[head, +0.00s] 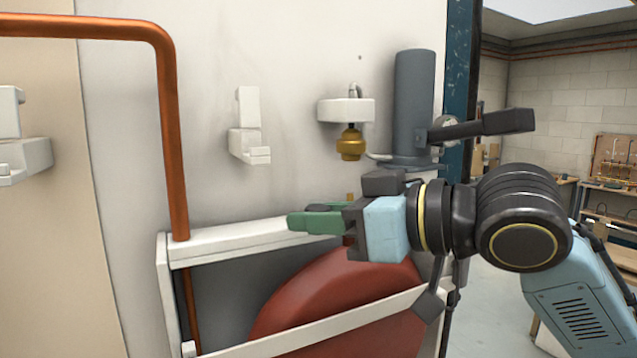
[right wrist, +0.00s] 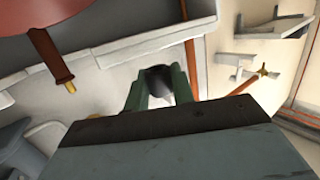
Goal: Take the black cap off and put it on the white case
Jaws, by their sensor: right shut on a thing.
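My right gripper (head: 300,222) reaches in from the right with green fingers, just over the top ledge of the white case (head: 215,243). In the right wrist view the two green fingers (right wrist: 160,88) are closed around the sides of the black cap (right wrist: 158,80). Only a dark sliver of the cap (head: 320,208) shows between the fingers in the head view. The pale surface of the case lies behind the cap in the wrist view. I cannot tell whether the cap touches the case. My left gripper is not in view.
A red rounded tank (head: 340,300) sits inside the case. A copper pipe (head: 172,130) runs down at its left. A grey cylinder (head: 413,105) stands behind my right gripper. A brass fitting (head: 350,145) hangs from a white wall bracket.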

